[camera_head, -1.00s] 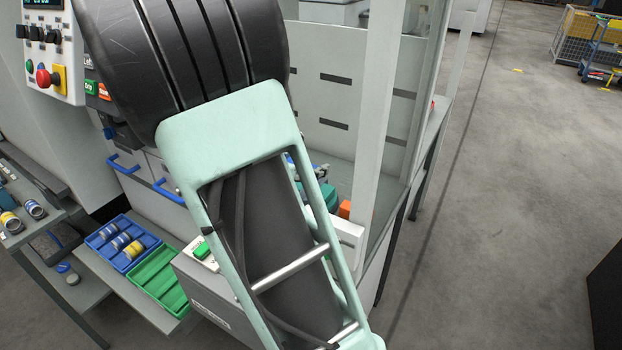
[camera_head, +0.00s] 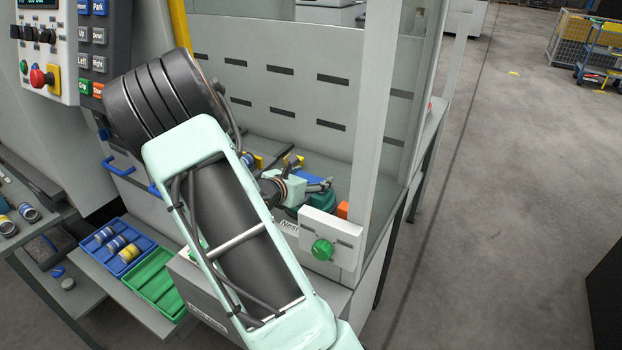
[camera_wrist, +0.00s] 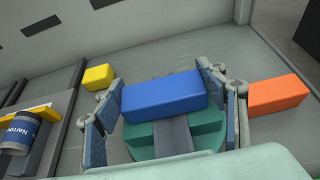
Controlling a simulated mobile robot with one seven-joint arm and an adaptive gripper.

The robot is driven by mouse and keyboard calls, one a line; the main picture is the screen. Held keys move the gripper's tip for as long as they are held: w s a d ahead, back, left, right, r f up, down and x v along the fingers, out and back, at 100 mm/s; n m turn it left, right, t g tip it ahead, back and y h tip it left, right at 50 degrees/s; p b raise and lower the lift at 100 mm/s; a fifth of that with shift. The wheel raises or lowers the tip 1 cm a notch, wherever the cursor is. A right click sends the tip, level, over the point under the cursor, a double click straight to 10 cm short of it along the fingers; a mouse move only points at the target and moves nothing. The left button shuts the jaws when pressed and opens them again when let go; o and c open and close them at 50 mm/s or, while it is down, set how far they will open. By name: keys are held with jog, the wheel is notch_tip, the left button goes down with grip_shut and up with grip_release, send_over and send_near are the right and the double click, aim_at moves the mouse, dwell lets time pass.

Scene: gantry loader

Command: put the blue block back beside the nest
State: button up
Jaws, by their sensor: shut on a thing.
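In the wrist view the blue block (camera_wrist: 165,95) lies crosswise between the two fingers of my gripper (camera_wrist: 161,80), which is shut on its ends. A green, rounded piece with a grey bar (camera_wrist: 173,138) shows just below the block; I cannot tell whether they touch. In the head view my gripper (camera_head: 316,185) is low inside the loader bay, and the block is mostly hidden there. A label reading "Nest" (camera_head: 290,227) is on the bay's front edge. At the left of the wrist view, a grey holder carries a cylinder marked "Narrow" (camera_wrist: 22,133).
An orange block (camera_wrist: 277,95) lies right of my gripper and a yellow block (camera_wrist: 99,77) lies left. The bay's back wall (camera_head: 330,100) and a front post (camera_head: 375,130) stand close. A green knob (camera_head: 322,249) sits in front. Blue (camera_head: 133,264) and green trays are at lower left.

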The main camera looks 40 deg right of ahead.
jog(key=shift+f+b, duration=0.3)
jog(key=o, duration=1.2)
jog(key=shift+r, duration=0.1)
jog(key=shift+r+p, duration=0.15)
jog(key=shift+p, duration=0.25)
